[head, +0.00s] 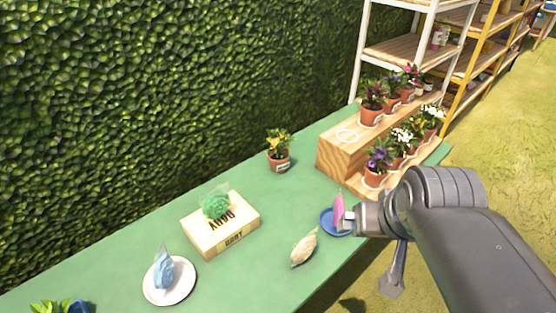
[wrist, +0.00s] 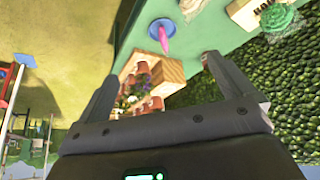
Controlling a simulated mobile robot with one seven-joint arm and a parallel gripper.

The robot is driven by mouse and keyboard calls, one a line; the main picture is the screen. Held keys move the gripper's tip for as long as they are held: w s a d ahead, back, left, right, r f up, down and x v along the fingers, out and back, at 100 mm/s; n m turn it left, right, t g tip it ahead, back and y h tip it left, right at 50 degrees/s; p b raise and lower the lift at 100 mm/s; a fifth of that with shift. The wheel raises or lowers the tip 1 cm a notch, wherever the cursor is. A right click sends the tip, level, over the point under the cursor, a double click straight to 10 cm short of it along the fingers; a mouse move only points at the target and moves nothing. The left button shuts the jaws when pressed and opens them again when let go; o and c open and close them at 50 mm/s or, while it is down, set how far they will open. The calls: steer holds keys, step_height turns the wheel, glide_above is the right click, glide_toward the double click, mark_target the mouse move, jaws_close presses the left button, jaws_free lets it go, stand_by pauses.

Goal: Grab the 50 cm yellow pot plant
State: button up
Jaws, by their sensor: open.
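A potted plant with yellow flowers (head: 279,141) stands upright in a terracotta pot with a white label, alone on the green table near the hedge, left of the wooden stand. In the wrist view I cannot make it out for sure; a finger may hide it. My gripper (head: 348,222) shows at the end of my arm over the table's right front edge, by the blue plate, to the right of and nearer than the yellow plant. In the wrist view my gripper (wrist: 157,57) has its fingers wide apart with nothing held between them.
A wooden stepped stand (head: 336,160) holds several potted flowers. A blue plate (head: 327,226) bears a pink packet (head: 339,208). A cream packet (head: 303,247), a wooden box (head: 235,240) with a green packet, and a white plate (head: 148,294) lie on the table. A hedge runs behind.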

steer(key=shift+o, duration=0.2)
steer(key=w+a+n, duration=0.1)
steer(key=w+a, duration=0.3)
steer(key=w, duration=1.1)
steer(key=w+a+n, duration=0.1)
steer(key=w+a, duration=0.2)
steer(key=w, duration=1.2)
steer(key=shift+n+g+y, duration=0.4)
steer(key=shift+g+y, duration=0.2)
steer(key=w+a+f, duration=0.4)
steer(key=w+f, duration=0.3)
steer(key=w+a+f, duration=0.4)
steer(key=w+f, duration=0.3)
steer(key=w+a+f, duration=0.4)
steer(key=w+f, duration=0.3)
steer(key=shift+w+a+f, duration=0.15)
steer(key=shift+a+f, duration=0.05)
steer(key=shift+f, duration=0.1)
glide_above(278, 158)
steer(key=s, duration=0.2)
step_height(278, 158, down, 5)
steer(key=shift+w+r, duration=0.1)
steer(key=shift+d+x, duration=0.15)
steer(key=shift+x, duration=1.35)
steer(key=shift+d+x, duration=0.15)
steer(key=shift+x, duration=1.35)
steer(key=shift+w, duration=0.15)
steer(key=shift+c, duration=0.2)
